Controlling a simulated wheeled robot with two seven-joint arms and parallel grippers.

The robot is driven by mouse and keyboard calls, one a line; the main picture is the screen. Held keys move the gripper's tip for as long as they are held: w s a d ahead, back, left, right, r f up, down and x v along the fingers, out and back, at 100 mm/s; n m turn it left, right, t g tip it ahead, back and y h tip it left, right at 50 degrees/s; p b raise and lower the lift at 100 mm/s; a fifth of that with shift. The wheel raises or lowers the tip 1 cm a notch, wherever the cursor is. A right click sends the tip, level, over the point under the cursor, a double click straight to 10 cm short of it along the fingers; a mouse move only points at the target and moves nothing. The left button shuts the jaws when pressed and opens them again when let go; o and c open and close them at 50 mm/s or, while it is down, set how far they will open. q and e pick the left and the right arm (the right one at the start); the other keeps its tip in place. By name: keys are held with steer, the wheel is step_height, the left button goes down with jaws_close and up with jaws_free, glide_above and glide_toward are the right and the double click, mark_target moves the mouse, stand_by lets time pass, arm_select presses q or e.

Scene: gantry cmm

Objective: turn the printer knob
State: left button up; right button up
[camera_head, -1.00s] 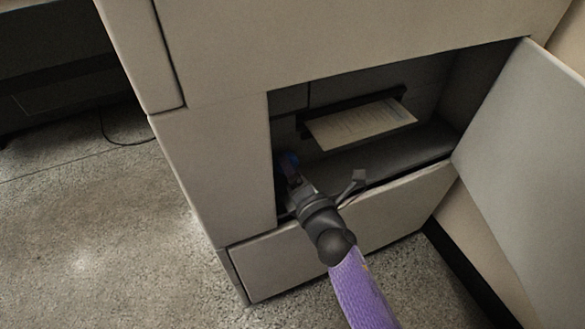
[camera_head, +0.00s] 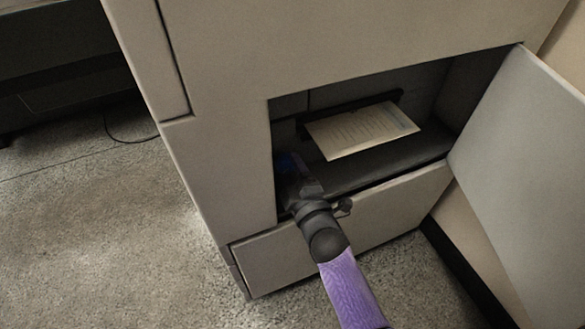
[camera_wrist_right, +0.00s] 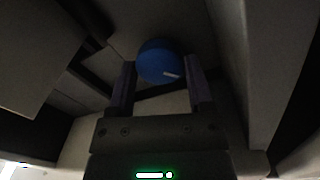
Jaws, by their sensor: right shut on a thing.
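The printer knob (camera_wrist_right: 158,62) is a round blue knob with a short white mark, seen in the right wrist view between my fingertips. In the head view the knob (camera_head: 284,160) is a dim blue patch at the left inside the open compartment, mostly hidden by my gripper. My right gripper (camera_head: 290,168) reaches into the compartment from the front. In the right wrist view its two fingers (camera_wrist_right: 161,82) are on either side of the knob, shut on it. My left gripper is not in view.
The printer cabinet (camera_head: 220,90) has an open compartment with a printed sheet (camera_head: 362,130) sticking out of a dark slot above and right of my gripper. An open door (camera_head: 520,150) stands at the right. The lower panel (camera_head: 390,215) lies below the opening.

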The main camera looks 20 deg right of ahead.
steer(key=shift+m, duration=0.5)
stand_by(0.3)
steer(key=o, duration=1.3)
steer(key=shift+c, duration=0.2)
steer(key=shift+s, duration=0.1)
